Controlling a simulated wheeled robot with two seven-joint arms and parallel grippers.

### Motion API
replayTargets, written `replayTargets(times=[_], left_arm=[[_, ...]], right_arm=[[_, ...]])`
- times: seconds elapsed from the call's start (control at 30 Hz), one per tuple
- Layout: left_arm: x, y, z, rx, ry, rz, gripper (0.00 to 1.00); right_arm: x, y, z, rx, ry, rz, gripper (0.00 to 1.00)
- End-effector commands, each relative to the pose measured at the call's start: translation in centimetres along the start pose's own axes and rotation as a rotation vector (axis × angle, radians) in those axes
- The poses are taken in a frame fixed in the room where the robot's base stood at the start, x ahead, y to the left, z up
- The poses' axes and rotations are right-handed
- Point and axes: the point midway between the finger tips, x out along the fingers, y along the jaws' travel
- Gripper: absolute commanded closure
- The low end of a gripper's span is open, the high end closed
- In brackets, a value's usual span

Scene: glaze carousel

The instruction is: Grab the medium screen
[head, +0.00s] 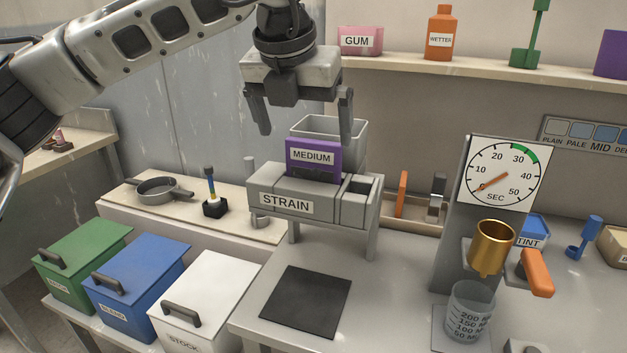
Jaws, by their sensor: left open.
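The medium screen (313,160) is a purple piece labelled MEDIUM. It stands upright in the grey STRAIN stand (335,207), in front of a grey open-topped container (350,130). My left gripper (305,130) comes down from above with its fingers spread wide. One finger is to the upper left of the screen, the other to its right, in front of the grey container in the picture. Nothing is between the fingers that I can tell is gripped. The screen's lower part is hidden in the stand. My right gripper is not in view.
A dark mat (305,302) lies before the stand. Green (85,265), blue (138,275) and white (210,300) lidded bins stand at the left. At the right are a dial (499,172), a gold cup (492,247) and a clear measuring beaker (470,310). A shelf (480,75) runs behind.

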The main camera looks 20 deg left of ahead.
Motion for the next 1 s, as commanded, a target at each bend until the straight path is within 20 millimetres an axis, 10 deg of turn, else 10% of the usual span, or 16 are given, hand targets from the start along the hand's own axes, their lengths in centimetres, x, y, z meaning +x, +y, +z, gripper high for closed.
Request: replayTargets(times=[0.9, 1.0], left_arm=[[7.6, -0.4, 0.7, 0.001, 0.0, -0.003, 0.0], [7.6, -0.4, 0.7, 0.001, 0.0, -0.003, 0.25]], right_arm=[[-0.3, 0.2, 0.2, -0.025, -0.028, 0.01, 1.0], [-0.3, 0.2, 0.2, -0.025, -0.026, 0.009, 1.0]])
